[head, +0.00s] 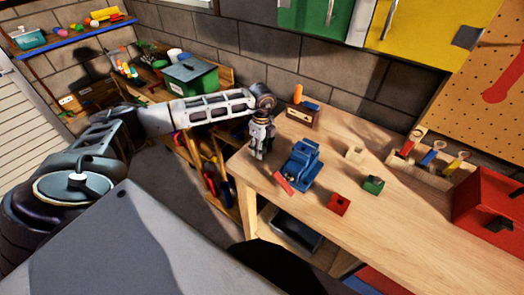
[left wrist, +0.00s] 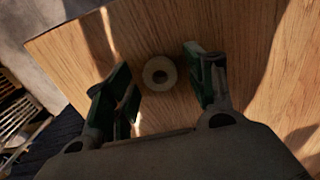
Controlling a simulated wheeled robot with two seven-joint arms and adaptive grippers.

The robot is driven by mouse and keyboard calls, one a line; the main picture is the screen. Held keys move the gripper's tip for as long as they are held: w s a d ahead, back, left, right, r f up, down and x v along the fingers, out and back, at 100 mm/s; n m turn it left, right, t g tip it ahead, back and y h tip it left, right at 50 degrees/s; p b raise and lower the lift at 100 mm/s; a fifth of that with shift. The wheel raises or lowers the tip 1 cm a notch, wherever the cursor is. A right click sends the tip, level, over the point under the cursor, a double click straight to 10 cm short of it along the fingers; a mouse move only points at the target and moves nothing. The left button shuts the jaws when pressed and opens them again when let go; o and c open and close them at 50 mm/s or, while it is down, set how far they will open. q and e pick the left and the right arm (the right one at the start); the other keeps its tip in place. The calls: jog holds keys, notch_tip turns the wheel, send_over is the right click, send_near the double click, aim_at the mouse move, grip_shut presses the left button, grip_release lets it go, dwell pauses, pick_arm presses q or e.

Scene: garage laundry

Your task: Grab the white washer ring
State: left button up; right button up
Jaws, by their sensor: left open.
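The white washer ring (left wrist: 160,73) lies flat on the wooden workbench in the left wrist view, its dark hole facing the camera. My left gripper (left wrist: 157,62) is open, with one finger on each side of the ring and bare wood showing between them and it. In the head view my left gripper (head: 258,153) points down over the left end of the bench. I cannot make out the ring there; the gripper and wrist cover that spot. My right gripper is not in view.
On the workbench (head: 420,235), a blue vise (head: 303,163) stands just right of my gripper. Beyond it are a pale block (head: 355,154), a red block (head: 338,204), a green block (head: 373,185), a wooden tool tray (head: 452,180) and a red toolbox (head: 490,205). A wooden holder (head: 300,116) stands behind.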

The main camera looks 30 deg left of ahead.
pick_arm(q)
jog(key=shift+c, duration=0.2)
jog(key=c, duration=0.8)
jog(key=shift+r, duration=0.1)
jog(key=shift+r+b, duration=0.65)
jog(key=shift+r, duration=4.3)
